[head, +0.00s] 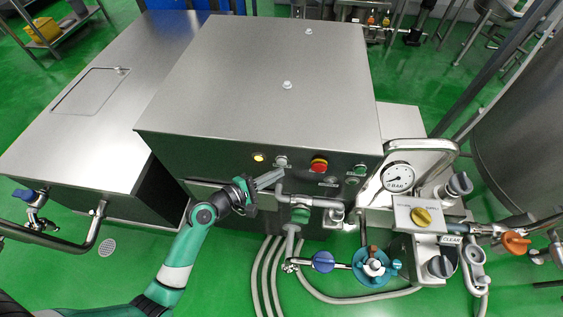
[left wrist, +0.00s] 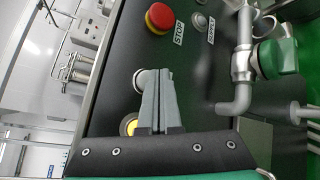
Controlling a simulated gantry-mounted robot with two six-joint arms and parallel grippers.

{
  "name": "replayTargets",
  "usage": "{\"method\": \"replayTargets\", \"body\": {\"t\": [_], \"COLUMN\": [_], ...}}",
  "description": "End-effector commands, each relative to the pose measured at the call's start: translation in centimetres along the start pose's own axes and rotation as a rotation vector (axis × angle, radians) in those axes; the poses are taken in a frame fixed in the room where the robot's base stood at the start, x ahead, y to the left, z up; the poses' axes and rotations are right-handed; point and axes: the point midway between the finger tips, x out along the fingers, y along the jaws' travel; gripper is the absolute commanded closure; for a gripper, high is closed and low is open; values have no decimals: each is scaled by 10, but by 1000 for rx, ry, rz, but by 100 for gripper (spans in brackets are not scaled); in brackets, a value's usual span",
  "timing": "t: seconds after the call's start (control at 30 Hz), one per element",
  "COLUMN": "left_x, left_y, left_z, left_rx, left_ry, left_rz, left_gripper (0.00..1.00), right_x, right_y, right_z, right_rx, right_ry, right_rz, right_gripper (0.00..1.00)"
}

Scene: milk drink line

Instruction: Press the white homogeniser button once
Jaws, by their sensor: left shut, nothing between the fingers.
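The white homogeniser button (head: 281,161) is on the dark front panel of the steel cabinet (head: 260,85), between a lit yellow lamp (head: 258,157) and a red stop button (head: 319,164). My left gripper (head: 279,174) is shut and empty, its fingertips just below and in front of the white button. In the left wrist view the closed fingers (left wrist: 157,76) partly cover the white button (left wrist: 141,82). They look very near it; I cannot tell whether they touch. My right gripper is not in view.
The red stop button (left wrist: 160,18) has a yellow collar. Steel pipes with a green valve (head: 299,215) stand in front of the panel on the right. A pressure gauge (head: 398,177) and a yellow knob (head: 421,217) are further right. Hoses (head: 275,270) lie on the green floor.

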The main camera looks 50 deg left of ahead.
Motion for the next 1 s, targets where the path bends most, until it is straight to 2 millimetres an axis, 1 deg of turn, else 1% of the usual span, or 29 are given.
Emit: {"method": "replayTargets", "body": {"t": [0.47, 0.73, 1.0], "left_x": [0, 6, 6], "left_y": [0, 5, 4], "left_z": [0, -4, -4], "left_rx": [0, -1, 0], "left_ry": [0, -1, 0], "left_rz": [0, 1, 0], "left_gripper": [100, 100, 100], "right_x": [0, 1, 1], "right_y": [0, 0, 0], "right_z": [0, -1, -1], "right_rx": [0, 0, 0], "right_ry": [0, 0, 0], "right_rz": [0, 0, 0], "right_gripper": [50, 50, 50]}}
